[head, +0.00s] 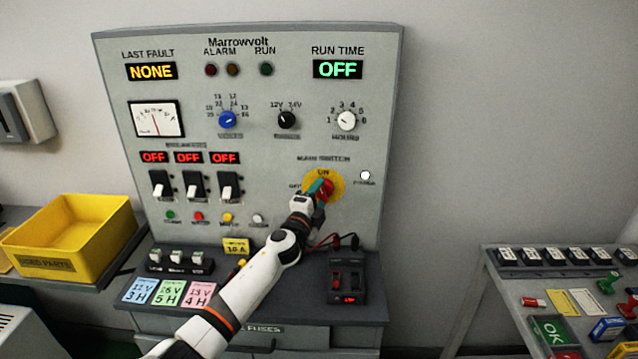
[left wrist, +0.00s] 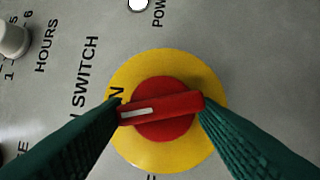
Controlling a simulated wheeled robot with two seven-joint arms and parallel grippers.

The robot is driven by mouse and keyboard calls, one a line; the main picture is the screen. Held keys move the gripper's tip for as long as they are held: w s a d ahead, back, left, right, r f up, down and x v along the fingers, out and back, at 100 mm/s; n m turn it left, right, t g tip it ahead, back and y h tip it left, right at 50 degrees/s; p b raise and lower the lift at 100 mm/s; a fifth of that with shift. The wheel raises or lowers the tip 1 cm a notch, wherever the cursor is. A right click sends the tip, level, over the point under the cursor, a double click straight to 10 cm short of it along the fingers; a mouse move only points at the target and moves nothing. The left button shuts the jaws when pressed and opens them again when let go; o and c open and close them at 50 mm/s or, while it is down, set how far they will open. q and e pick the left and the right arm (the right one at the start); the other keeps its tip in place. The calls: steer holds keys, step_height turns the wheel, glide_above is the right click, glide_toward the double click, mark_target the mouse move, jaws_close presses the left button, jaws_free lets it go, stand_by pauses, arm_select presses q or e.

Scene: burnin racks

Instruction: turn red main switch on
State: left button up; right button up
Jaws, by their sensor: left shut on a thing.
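The red main switch (head: 326,190) is a rotary handle on a round yellow plate (head: 340,184), at the lower right of the grey panel. My left gripper (head: 318,187) reaches it from the front and partly covers it in the head view. In the left wrist view, the two dark green fingers (left wrist: 160,110) are shut on the two ends of the red handle (left wrist: 178,105). The handle's white mark points left there, towards the partly hidden ON lettering on the yellow plate (left wrist: 165,62). My right gripper is not in view.
A white round POWER lamp (head: 365,175) is right of the switch. The RUN TIME display (head: 338,69) reads OFF. A small black device (head: 347,277) with leads stands on the ledge below. A yellow bin (head: 70,235) is at left, and a parts table (head: 500,285) at right.

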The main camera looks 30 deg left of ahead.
arm_select(q)
steer(key=m+g+p, duration=0.1)
steer(key=m+p, duration=0.2)
steer(key=p, duration=0.1)
steer(key=shift+s+h, duration=0.1)
steer(key=shift+h, duration=0.2)
steer(key=shift+f+m+g+p, duration=0.15)
steer(key=shift+m+g+p, duration=0.15)
steer(key=shift+p, duration=0.05)
steer(key=shift+f, duration=0.1)
steer(key=o, duration=0.7)
steer(key=shift+c, duration=0.2)
steer(key=shift+o, duration=0.6)
steer(key=shift+r, duration=0.2)
